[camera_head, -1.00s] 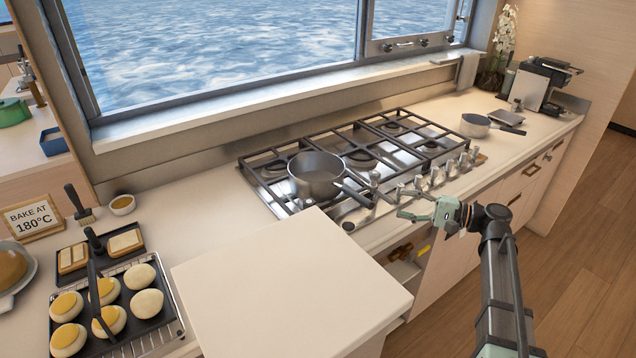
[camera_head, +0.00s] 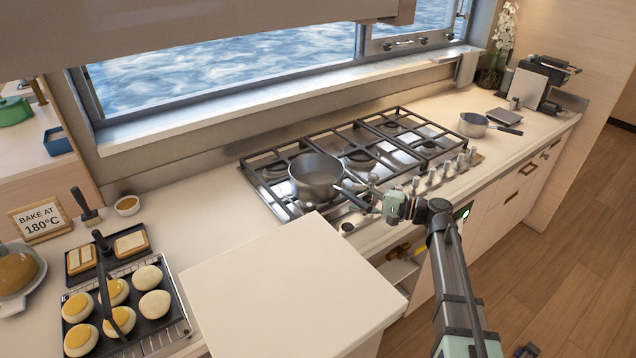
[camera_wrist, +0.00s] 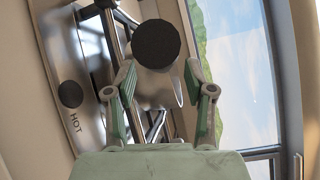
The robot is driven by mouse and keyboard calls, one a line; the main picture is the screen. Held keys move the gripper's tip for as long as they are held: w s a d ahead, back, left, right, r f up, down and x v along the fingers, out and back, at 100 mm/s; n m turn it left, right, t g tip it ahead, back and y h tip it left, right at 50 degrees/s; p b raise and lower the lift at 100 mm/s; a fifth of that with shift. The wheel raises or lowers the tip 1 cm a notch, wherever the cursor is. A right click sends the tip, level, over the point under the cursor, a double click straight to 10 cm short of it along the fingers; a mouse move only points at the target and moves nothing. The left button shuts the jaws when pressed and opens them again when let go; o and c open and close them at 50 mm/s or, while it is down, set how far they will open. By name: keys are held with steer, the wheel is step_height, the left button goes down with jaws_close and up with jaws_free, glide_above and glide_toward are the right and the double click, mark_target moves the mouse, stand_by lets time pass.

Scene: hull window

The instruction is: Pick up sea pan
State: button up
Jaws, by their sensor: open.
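A grey saucepan (camera_head: 312,182) stands upright on the left part of the gas hob (camera_head: 262,176). Its dark handle points to the front right, toward my gripper (camera_head: 376,203). In the wrist view, my gripper (camera_wrist: 158,78) is open, its green fingers spread to either side of the view's middle. The round black handle end (camera_wrist: 156,45) shows between and above the fingertips, end-on. I cannot tell whether it touches them. Part of the grey pan (camera_wrist: 155,92) shows behind it. A second, smaller saucepan (camera_head: 473,124) stands on the counter at the right, away from my gripper.
A pale raised block (camera_head: 290,290) stands in front of the hob at the left. A row of knobs (camera_head: 435,178) lines the hob's front edge. A tray of round buns (camera_head: 150,305) sits at the lower left. A coffee machine (camera_head: 540,80) is at the far right.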

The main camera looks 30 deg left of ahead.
mark_target(347, 192)
steer(key=a+p, duration=0.1)
steer(key=a, duration=0.2)
steer(key=shift+s+a, duration=0.1)
steer(key=shift+a, duration=0.25)
jaws_close()
steer(key=shift+r, duration=0.1)
